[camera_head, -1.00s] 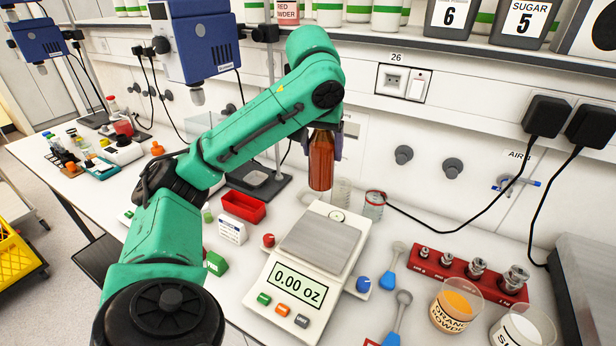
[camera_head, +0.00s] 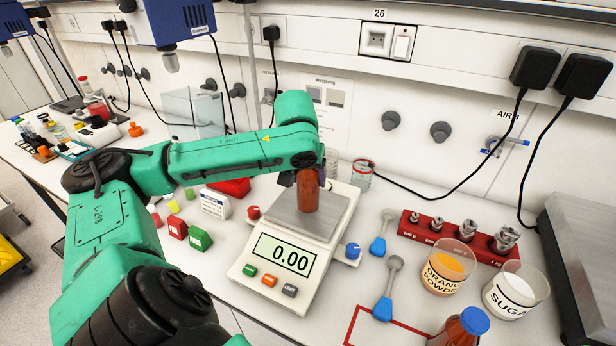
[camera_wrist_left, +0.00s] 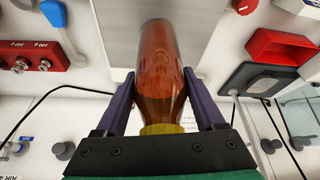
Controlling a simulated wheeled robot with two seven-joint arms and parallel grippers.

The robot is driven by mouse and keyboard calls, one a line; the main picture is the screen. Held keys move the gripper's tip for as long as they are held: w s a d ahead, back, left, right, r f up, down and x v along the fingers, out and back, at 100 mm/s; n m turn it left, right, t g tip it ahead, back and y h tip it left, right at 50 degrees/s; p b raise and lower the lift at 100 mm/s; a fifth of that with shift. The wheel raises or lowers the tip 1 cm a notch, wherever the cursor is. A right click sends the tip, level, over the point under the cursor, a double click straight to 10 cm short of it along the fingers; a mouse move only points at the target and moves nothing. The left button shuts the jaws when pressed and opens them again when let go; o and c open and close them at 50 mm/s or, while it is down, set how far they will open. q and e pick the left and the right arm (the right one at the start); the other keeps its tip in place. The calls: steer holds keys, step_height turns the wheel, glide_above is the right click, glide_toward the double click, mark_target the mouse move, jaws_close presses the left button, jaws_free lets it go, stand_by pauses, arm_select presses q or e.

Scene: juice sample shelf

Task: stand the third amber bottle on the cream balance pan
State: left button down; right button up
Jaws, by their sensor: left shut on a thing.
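An amber bottle (camera_head: 309,196) is held upright over the cream balance (camera_head: 284,262). Its lower end overlaps the grey metal pan (camera_head: 334,212) in the head view, and I cannot tell whether it touches. The balance display reads 0.00. My left gripper (camera_head: 309,176) is shut on the bottle. In the left wrist view the purple fingers of the left gripper (camera_wrist_left: 160,98) flank the amber bottle (camera_wrist_left: 160,70), its yellow cap near the palm and its far end over the pan. My right gripper is not in view.
A second amber bottle with a blue cap (camera_head: 466,328) stands at the bottom edge, beside a red outline on the table. Right of the balance are blue-handled scoops (camera_head: 384,306), a red weight rack (camera_head: 457,239), an orange powder cup (camera_head: 448,268) and a sugar cup (camera_head: 515,290).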

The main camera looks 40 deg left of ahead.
arm_select(q)
jaws_free()
steer(key=shift+d+r, duration=0.1)
steer(key=shift+r, duration=0.3)
steer(key=p+v, duration=0.1)
steer(key=v, duration=1)
steer(key=shift+s+r+p, duration=0.2)
steer(key=shift+s+p, duration=0.05)
steer(key=shift+p, duration=0.15)
steer(key=shift+d, duration=0.1)
